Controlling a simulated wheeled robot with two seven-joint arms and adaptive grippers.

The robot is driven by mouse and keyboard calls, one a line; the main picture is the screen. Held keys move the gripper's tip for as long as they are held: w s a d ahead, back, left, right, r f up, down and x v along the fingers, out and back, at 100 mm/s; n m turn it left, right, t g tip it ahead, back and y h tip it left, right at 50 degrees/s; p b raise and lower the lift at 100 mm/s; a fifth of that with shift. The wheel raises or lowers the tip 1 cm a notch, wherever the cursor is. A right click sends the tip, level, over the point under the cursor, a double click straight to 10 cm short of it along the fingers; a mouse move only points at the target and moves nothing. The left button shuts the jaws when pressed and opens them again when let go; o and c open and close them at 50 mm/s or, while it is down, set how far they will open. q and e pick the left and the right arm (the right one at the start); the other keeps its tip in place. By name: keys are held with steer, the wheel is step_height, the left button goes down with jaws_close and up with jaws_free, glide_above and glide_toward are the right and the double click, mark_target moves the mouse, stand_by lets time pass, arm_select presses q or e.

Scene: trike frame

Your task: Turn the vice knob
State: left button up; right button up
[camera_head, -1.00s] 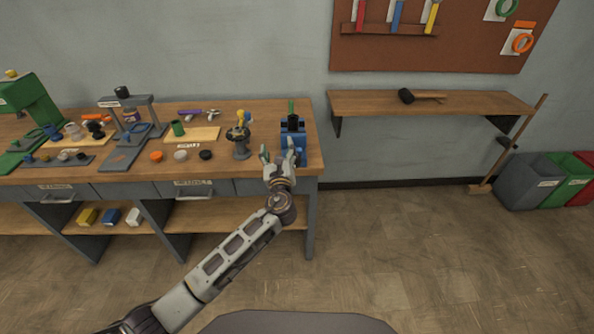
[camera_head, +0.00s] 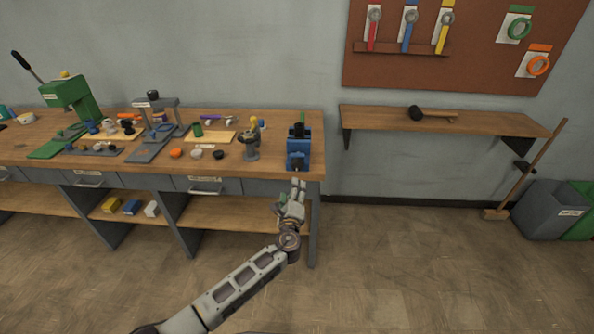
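The blue vice (camera_head: 305,151) stands at the right end of the workbench, near its front edge. A black part and a narrow green upright piece show at its top. A small dark detail shows low on its front; I cannot clearly tell which part is the knob. My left gripper (camera_head: 291,190) is just in front of the bench edge and below the vice, pointing up towards it. Its fingers look apart, with nothing between them, and it is not touching the vice. My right gripper is not in view.
The wooden workbench (camera_head: 230,170) carries a grey stand (camera_head: 251,147) left of the vice, and several small parts and presses farther left. A broom and bins stand beyond open floor.

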arm_select(q)
steer(key=shift+w+d+n+h, duration=0.1)
steer(key=shift+d+n+h, duration=0.1)
steer(key=shift+n, duration=1.2)
steer(key=shift+d+n+h, duration=0.1)
steer(key=shift+n+h, duration=0.1)
steer(key=shift+n, duration=1.2)
